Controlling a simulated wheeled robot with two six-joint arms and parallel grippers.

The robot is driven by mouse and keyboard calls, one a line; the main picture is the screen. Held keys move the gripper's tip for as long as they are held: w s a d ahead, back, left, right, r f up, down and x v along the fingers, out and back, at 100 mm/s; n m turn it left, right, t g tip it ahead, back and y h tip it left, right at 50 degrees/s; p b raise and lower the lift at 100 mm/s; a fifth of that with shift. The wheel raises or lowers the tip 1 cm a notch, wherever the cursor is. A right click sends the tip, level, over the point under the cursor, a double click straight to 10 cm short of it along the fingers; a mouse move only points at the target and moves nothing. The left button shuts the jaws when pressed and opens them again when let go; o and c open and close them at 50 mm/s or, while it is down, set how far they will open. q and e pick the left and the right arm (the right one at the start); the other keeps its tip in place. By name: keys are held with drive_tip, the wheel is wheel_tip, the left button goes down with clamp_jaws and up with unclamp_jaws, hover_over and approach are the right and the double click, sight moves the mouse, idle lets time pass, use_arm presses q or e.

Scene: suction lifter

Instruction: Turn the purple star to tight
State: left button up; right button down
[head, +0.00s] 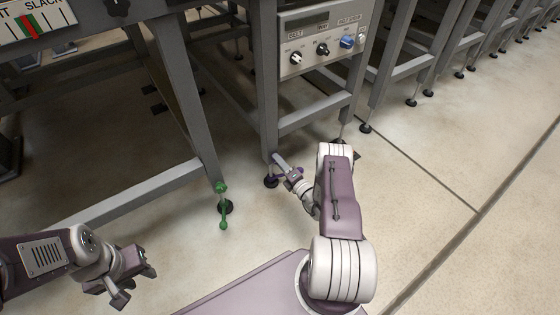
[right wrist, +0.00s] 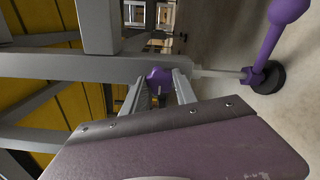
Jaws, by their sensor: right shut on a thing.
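The purple star (right wrist: 159,76) sits between the two fingers of my right gripper (right wrist: 158,88) in the right wrist view, and the gripper is shut on it. A purple ball-ended handle (right wrist: 268,42) stands to its right, by a black foot of the frame. In the head view my right gripper (head: 284,167) is low beside the frame leg, and the star is mostly hidden there. My left gripper (head: 135,283) is open and empty.
A green knob and handle (head: 222,205) stand at the neighbouring frame leg, left of my right gripper. A control panel (head: 322,42) with several knobs hangs above. Grey frame legs and crossbars (head: 315,117) surround the right gripper. The floor at right is clear.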

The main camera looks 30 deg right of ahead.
drive_tip(key=shift+f+m+p, duration=0.1)
drive_tip(key=shift+m+p, duration=0.6)
drive_tip(key=shift+m, duration=8.2)
drive_tip(key=c, duration=1)
unclamp_jaws()
drive_tip(key=shift+o, duration=0.2)
drive_tip(key=s+p, duration=0.4)
drive_tip(key=s, duration=0.5)
drive_tip(key=shift+d+p, duration=0.35)
drive_tip(key=shift+p, duration=0.05)
